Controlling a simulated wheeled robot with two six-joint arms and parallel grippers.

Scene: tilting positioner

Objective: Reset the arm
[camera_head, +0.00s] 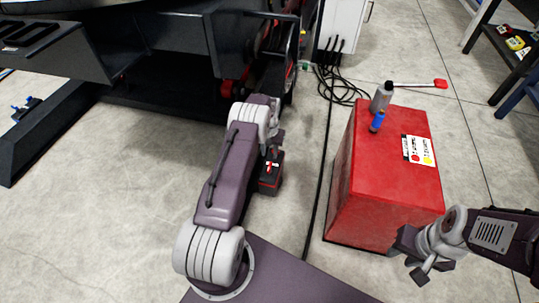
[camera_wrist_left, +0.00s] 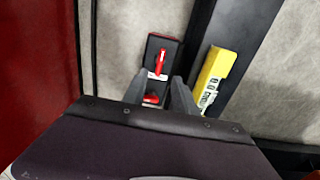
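My left arm reaches forward down the middle of the head view. Its gripper (camera_head: 272,150) points down over a black box with red parts (camera_head: 269,176). In the left wrist view the two grey fingers of the left gripper (camera_wrist_left: 162,82) stand apart, with the black and red box (camera_wrist_left: 160,50) showing between and beyond them. I cannot tell whether the fingers touch it. My right gripper (camera_head: 424,262) is at the lower right of the head view, near the red cabinet's front corner. It is small, and its finger opening is unclear.
The dark positioner (camera_head: 150,30) stands at the upper left. A red cabinet (camera_head: 375,195) holds a grey bottle (camera_head: 382,97), a blue item (camera_head: 377,121) and a label card (camera_head: 418,150). Black cables (camera_head: 335,85) lie behind. A yellow item (camera_wrist_left: 213,75) is right of the left fingers. Open floor (camera_head: 90,220) lies left.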

